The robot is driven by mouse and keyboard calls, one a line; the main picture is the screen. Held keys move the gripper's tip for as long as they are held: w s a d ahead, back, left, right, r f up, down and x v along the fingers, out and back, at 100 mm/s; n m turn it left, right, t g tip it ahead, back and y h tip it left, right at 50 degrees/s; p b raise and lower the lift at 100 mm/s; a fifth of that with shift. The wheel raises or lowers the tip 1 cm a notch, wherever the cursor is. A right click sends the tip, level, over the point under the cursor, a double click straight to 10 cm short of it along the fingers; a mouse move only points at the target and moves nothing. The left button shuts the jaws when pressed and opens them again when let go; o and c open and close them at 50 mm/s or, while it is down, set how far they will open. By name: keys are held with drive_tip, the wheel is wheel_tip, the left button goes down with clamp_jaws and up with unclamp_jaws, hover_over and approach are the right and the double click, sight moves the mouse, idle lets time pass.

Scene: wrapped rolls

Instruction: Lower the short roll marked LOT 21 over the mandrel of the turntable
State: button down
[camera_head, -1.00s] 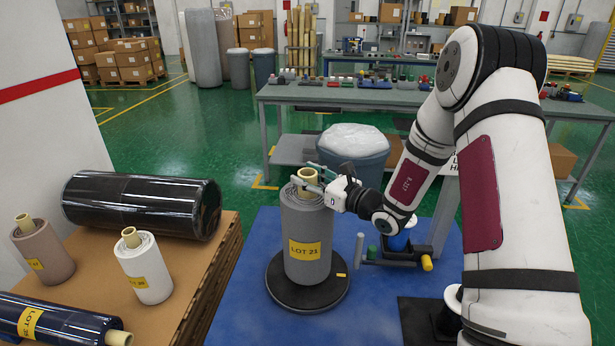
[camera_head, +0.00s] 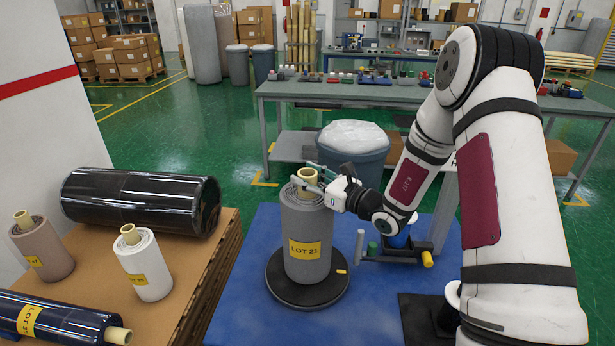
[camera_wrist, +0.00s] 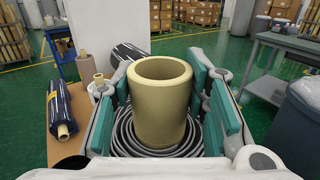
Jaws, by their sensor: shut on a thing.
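The grey LOT 21 roll (camera_head: 305,225) stands upright on the black round turntable (camera_head: 283,297), with its yellow label facing me. Its lower end appears to meet the disc; I cannot see any gap. The mandrel is hidden, so the roll appears to be around it. My gripper (camera_head: 308,181) is at the top of the roll, shut on its cream core tube (camera_head: 308,174). In the wrist view the core (camera_wrist: 160,105) stands between the teal finger pads, with the grey wound layers (camera_wrist: 125,140) just below.
A pallet (camera_head: 195,250) at left bears a black wrapped roll (camera_head: 140,203), a white roll (camera_head: 147,265), a brown roll (camera_head: 44,250) and a dark blue roll (camera_head: 60,318). A post and a yellow-ended bar (camera_head: 395,260) stand right of the turntable on the blue surface (camera_head: 235,300).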

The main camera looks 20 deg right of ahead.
drive_tip(key=shift+f, duration=0.4)
drive_tip(key=c, duration=0.9)
unclamp_jaws()
drive_tip(key=shift+c, duration=0.2)
drive_tip(key=shift+o, duration=0.5)
drive_tip(key=shift+f, duration=0.15)
drive_tip(key=v, duration=1.2)
